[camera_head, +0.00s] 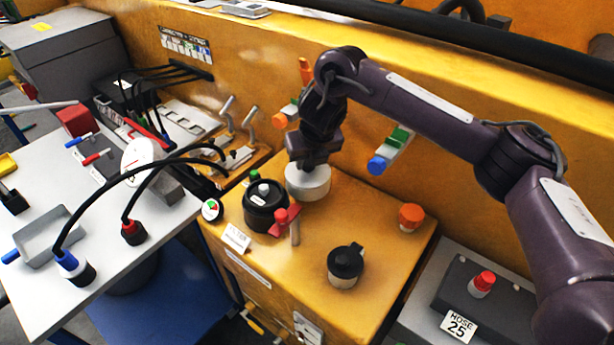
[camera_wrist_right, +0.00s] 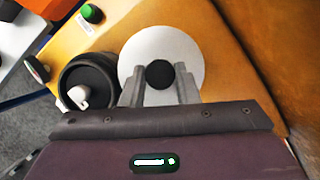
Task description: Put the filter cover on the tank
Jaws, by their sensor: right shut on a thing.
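My right gripper (camera_head: 310,166) is shut on the black knob (camera_wrist_right: 160,73) of a round white piece (camera_head: 308,183), which looks like the filter cover. In the right wrist view the white disc (camera_wrist_right: 192,55) lies beyond my two fingers, with the knob between them. The cover is over the back of the yellow tank top (camera_head: 385,238); I cannot tell whether it touches. A black round fitting (camera_head: 264,207) with a pale top is close to its left, and also shows in the wrist view (camera_wrist_right: 84,77). My left gripper is out of view.
A red-handled valve (camera_head: 284,218), a black cap (camera_head: 345,263) and an orange cap (camera_head: 411,215) stand on the yellow top. A yellow wall rises behind, with a blue-ended fitting (camera_head: 378,164). A white table (camera_head: 110,270) with black hoses is at left.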

